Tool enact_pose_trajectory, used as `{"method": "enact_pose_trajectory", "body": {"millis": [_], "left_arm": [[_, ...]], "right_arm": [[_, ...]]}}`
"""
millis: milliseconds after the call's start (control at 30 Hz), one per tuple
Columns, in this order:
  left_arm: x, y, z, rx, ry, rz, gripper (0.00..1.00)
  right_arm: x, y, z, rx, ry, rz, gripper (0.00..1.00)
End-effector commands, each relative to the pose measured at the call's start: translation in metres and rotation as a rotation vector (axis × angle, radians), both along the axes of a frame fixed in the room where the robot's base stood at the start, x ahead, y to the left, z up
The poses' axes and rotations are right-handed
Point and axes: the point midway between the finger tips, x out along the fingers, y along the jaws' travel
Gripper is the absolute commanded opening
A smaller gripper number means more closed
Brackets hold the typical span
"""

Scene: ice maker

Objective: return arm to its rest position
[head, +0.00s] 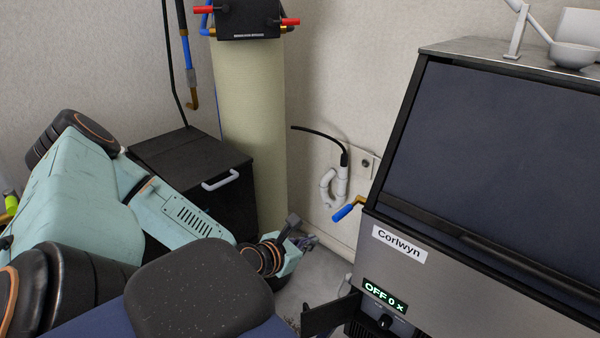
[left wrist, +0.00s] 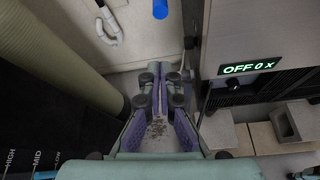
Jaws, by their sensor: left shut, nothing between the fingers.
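My left arm comes in from the left in the head view, bent low in front of the black box and the cream cylinder. My left gripper (head: 304,240) is at its end, partly hidden behind the wrist, left of the ice maker (head: 480,240). In the left wrist view, the purple-sided fingers of the left gripper (left wrist: 166,72) are closed together at the tips with nothing between them. They point towards the floor and wall beside the ice maker front (left wrist: 240,45). The ice maker display reads "OFF 0 x". My right gripper is not in view.
A blue-handled valve (head: 347,211) sticks out between the ice maker and the white wall pipe (head: 333,185). The cream cylinder (head: 250,130) and black lidded box (head: 190,165) stand close behind my left arm. Grey blocks (left wrist: 235,135) lie below the ice maker.

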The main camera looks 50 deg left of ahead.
Motion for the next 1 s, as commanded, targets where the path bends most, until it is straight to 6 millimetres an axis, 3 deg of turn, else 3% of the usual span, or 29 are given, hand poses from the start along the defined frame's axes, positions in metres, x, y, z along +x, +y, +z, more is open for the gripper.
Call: {"method": "enact_pose_trajectory", "body": {"millis": [100,333,833,1000], "left_arm": [[-0.01,-0.001,0.01,-0.005,-0.002,0.006,0.0],[-0.024,-0.004,0.017,-0.004,-0.001,0.005,0.0],[-0.029,-0.005,0.017,0.007,0.0,0.0,0.0],[-0.03,-0.006,0.014,0.163,0.041,-0.081,0.0]], "right_arm": [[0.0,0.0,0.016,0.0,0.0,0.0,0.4],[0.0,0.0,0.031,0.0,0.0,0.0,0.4],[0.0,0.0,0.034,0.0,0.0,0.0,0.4],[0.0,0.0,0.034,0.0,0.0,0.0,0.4]]}}
